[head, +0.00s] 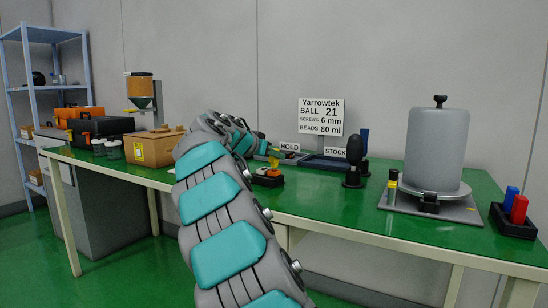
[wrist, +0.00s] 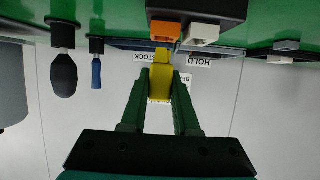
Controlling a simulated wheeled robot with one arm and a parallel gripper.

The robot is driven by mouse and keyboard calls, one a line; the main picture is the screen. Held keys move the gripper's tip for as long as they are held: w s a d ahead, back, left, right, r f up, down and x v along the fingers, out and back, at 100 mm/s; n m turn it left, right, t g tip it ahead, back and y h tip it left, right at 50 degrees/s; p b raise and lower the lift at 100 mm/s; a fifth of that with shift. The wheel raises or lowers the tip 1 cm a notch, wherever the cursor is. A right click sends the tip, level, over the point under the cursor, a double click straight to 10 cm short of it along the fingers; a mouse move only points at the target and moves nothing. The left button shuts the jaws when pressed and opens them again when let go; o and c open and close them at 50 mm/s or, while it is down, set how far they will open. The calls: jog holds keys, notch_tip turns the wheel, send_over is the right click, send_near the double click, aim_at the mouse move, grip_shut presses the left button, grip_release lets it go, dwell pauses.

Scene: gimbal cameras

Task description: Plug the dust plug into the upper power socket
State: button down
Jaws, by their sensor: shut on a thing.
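My gripper (wrist: 160,73) has its green fingers shut on a yellow piece (wrist: 160,88), which looks like the dust plug. The wrist view is upside down. The yellow piece's narrow end is close to an orange connector (wrist: 165,31) on a black box (wrist: 195,10); I cannot tell whether they touch. A white connector (wrist: 201,34) sits beside the orange one. In the head view my gripper (head: 262,151) is above the small black box (head: 267,180) on the green table. I cannot tell which connector is the upper power socket.
A black bulb-shaped tool (head: 354,150) and a blue-handled tool (head: 365,140) stand right of the box. A sign (head: 321,116) and the HOLD label (head: 289,147) and STOCK label (head: 335,152) are behind. A large grey canister (head: 437,150) stands right, a cardboard box (head: 154,147) left.

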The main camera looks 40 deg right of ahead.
jog(key=shift+f+b, duration=1.2)
jog(key=shift+f, duration=0.15)
dwell(0.4)
jog(key=c, duration=0.6)
grip_release()
jog(key=shift+r, duration=0.1)
jog(key=shift+v, duration=3.9)
